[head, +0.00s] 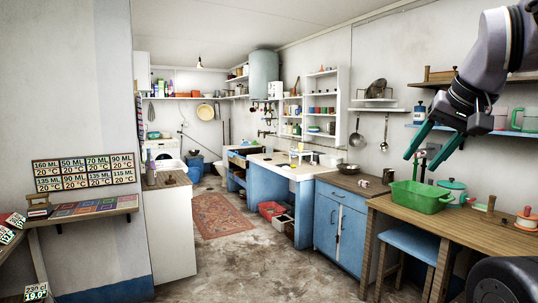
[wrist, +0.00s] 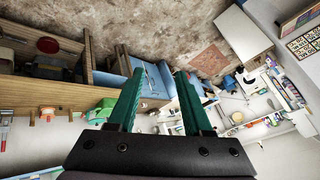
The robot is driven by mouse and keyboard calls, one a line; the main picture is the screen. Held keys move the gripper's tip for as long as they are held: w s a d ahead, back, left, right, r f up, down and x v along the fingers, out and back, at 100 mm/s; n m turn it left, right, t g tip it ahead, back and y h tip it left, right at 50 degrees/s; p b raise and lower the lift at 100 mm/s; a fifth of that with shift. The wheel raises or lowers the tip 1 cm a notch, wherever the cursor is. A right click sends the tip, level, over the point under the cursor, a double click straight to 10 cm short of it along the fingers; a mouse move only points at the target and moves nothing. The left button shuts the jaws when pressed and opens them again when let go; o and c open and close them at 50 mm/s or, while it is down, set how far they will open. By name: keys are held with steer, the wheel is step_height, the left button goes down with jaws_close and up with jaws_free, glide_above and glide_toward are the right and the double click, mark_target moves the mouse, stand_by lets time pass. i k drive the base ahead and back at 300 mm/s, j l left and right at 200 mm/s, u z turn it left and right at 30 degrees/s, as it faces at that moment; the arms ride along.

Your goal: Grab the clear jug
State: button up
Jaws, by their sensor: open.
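My gripper (head: 420,163) is raised at the right of the head view, with its two green fingers apart and nothing between them. It also shows in the wrist view (wrist: 161,76), pointing over the room with the fingers spread. I cannot make out the jug in the wrist view.
A blue cabinet (head: 338,228) stands further left. The floor in the middle (head: 250,262) is clear.

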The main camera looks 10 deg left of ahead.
mark_target(269, 149)
steer(key=u, duration=0.25)
steer(key=i+u, duration=0.25)
steer(key=i, duration=4)
steer(key=i+j, duration=0.1)
steer(key=i, duration=3.15)
